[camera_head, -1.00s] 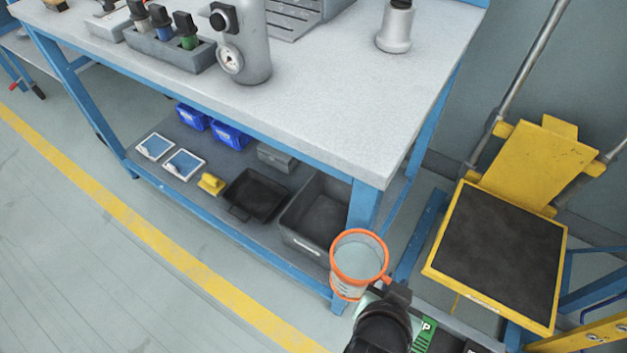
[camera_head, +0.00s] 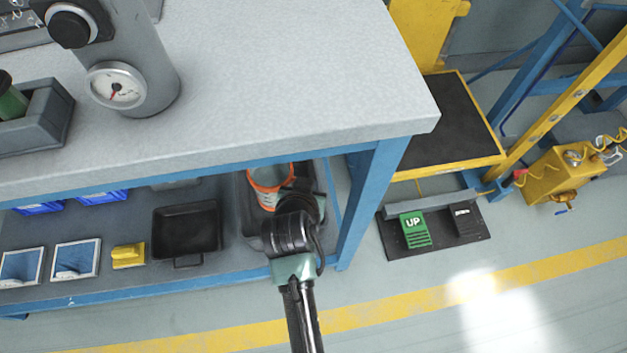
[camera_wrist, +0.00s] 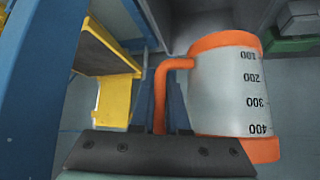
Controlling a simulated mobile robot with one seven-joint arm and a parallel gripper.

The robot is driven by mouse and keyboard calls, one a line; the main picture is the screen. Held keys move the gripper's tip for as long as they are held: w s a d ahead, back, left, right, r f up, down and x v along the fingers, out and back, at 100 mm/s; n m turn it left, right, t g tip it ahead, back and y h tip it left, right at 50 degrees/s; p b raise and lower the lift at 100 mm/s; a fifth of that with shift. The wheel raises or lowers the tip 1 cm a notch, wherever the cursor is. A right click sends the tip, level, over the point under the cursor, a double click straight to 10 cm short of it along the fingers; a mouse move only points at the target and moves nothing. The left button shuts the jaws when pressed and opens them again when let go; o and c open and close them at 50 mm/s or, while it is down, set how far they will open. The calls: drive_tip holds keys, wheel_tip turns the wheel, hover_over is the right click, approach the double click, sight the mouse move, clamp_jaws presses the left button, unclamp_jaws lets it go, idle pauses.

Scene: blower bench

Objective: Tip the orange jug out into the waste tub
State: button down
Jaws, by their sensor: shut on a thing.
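The orange jug (camera_head: 268,190) is a clear measuring jug with orange rim, base and handle. In the wrist view the jug (camera_wrist: 228,90) shows black marks from 100 to 400. My gripper (camera_wrist: 160,130) is shut on its handle; in the head view the gripper (camera_head: 298,190) is partly hidden by my wrist. The jug looks roughly upright, its mouth facing up in the head view. The grey waste tub (camera_head: 249,219) is on the lower shelf at its right end, largely covered by my arm and the jug. The jug appears over the tub, under the bench top; its exact height is unclear.
The bench top (camera_head: 290,70) overhangs close above the jug. A blue leg (camera_head: 369,200) stands just right of the tub. A black tray (camera_head: 187,228) and yellow block (camera_head: 128,256) lie left on the shelf. A pedal plate (camera_head: 435,232) is on the floor at right.

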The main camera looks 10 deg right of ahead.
drive_tip(key=w+d+f+m+b, duration=0.1)
drive_tip(key=w+f, duration=0.1)
drive_tip(key=f, duration=0.1)
drive_tip(key=w+d+f+m+h+b, duration=0.1)
drive_tip(key=w+f, duration=0.1)
drive_tip(key=f, duration=0.1)
drive_tip(key=w+d+f+h, duration=0.1)
drive_tip(key=f, duration=0.2)
drive_tip(key=shift+w+d+f+m+g+b, duration=0.25)
drive_tip(key=shift+w+m+g+b, duration=0.05)
drive_tip(key=shift+w+m+b, duration=0.1)
drive_tip(key=shift+r, duration=0.1)
drive_tip(key=a+r+n+t+h+b, duration=0.4)
drive_tip(key=r+n+t+h+b, duration=0.3)
drive_tip(key=b, duration=1.1)
drive_tip(key=shift+r+n+h+b, duration=0.3)
drive_tip(key=shift+r+n+h, duration=1.3)
drive_tip(key=shift+r+h, duration=0.9)
drive_tip(key=shift+f+h, duration=0.25)
drive_tip(key=shift+h, duration=0.05)
idle(1.5)
